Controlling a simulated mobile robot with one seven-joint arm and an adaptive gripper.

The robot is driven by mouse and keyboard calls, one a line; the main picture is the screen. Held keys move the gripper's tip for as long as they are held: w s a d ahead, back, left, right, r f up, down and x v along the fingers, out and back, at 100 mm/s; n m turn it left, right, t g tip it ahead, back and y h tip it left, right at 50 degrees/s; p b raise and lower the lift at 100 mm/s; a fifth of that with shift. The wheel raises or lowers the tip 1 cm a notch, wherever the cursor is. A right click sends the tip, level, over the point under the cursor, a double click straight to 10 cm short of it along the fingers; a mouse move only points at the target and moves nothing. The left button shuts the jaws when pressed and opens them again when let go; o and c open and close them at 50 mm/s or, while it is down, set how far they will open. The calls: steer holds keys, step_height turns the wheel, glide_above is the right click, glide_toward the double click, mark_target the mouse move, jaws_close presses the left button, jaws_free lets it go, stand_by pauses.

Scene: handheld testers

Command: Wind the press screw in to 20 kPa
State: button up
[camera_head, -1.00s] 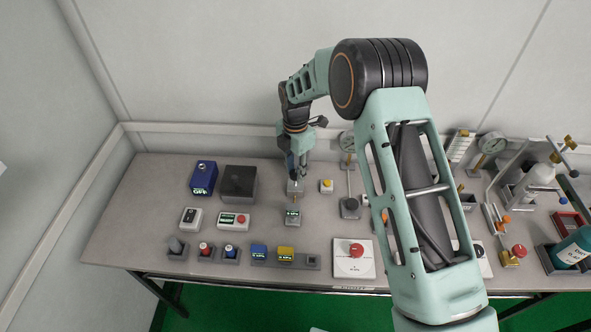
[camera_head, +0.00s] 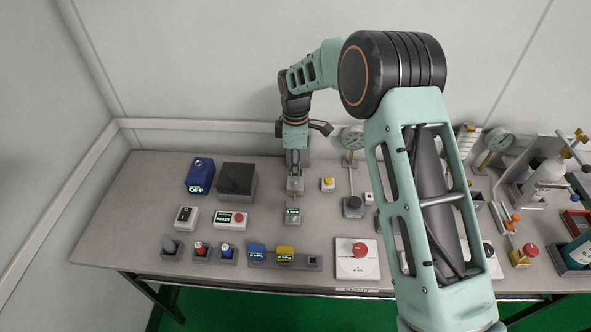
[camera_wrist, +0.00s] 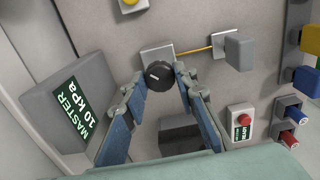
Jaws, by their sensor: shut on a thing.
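The press screw's black knob (camera_wrist: 159,75) has a white mark and sits on a small grey block, between the fingers in the wrist view. My gripper (camera_wrist: 168,82) is shut on the knob. In the head view my gripper (camera_head: 295,177) points down at the same block (camera_head: 295,186), and the knob is hidden there. A grey box with a green display (camera_wrist: 72,110) reads "MASTER 10 kPa" in the wrist view. A thin yellow line (camera_wrist: 195,49) runs from the block to a small display unit (camera_wrist: 240,52), also in the head view (camera_head: 292,216); its digits are too small to read surely.
A dark box (camera_head: 237,179), a blue unit reading "OFF" (camera_head: 199,177) and a "READY" box with a red button (camera_head: 231,219) stand left of my gripper. A yellow button (camera_head: 328,184) and a gauge stand (camera_head: 353,206) are close on the right. Several small modules line the front.

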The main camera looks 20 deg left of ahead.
steer(key=m+b, duration=0.1)
steer(key=m, duration=0.2)
steer(key=shift+m, duration=0.4)
steer(key=m+b, duration=0.1)
steer(key=m, duration=0.2)
steer(key=shift+m, duration=0.3)
steer(key=m, duration=0.3)
steer(key=shift+m+b, duration=0.3)
steer(key=m, duration=0.3)
steer(key=shift+m, duration=0.3)
steer(key=m, duration=0.6)
steer(key=shift+w+a+r, duration=0.1)
steer(key=m, duration=0.6)
steer(key=shift+m, duration=0.4)
steer(key=o, duration=1)
steer(key=shift+o, duration=0.8)
